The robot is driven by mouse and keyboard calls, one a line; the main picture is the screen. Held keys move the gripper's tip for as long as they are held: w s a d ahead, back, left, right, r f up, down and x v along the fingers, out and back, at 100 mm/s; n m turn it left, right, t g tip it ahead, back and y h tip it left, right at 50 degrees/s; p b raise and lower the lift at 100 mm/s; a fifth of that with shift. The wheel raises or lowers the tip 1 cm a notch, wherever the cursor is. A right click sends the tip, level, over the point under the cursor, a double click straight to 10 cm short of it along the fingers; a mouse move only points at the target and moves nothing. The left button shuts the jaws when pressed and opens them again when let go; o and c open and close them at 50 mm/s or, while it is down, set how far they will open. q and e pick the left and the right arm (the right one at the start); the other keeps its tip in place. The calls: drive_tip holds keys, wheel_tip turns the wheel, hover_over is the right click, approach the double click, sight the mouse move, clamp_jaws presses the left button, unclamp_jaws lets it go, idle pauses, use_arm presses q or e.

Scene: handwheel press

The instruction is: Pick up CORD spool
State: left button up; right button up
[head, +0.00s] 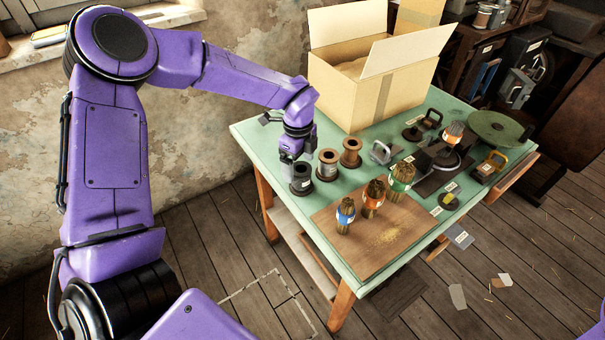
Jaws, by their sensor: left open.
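Three spools stand in a row at the left edge of the green table (262,131). The nearest is a dark spool (302,184), the middle one a spool with grey winding (327,167), the farthest a brown spool (351,153). I cannot read a label that tells which is the CORD spool. My left gripper (292,160) is open and points down right at the dark spool's top, partly hiding it. Whether the fingers touch it or are around it cannot be told. My right gripper is out of view.
An open cardboard box (345,98) stands behind the spools. Bundles with blue (345,214), orange (373,197) and green (400,181) bands stand on or near a brown board (375,246). A grey-handled block (381,152) and a round green disc (495,127) are farther right.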

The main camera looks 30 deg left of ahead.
sight(300, 172)
use_arm(q)
drive_tip(key=f+p, duration=0.1)
drive_tip(key=f, duration=0.1)
drive_tip(key=w+f+p, duration=0.1)
drive_tip(key=f, duration=0.1)
drive_tip(key=shift+a+f, duration=0.1)
drive_tip(key=shift+f, duration=0.65)
drive_tip(key=shift+s, duration=0.1)
drive_tip(key=shift+c, duration=1.3)
drive_tip(key=c, duration=0.9)
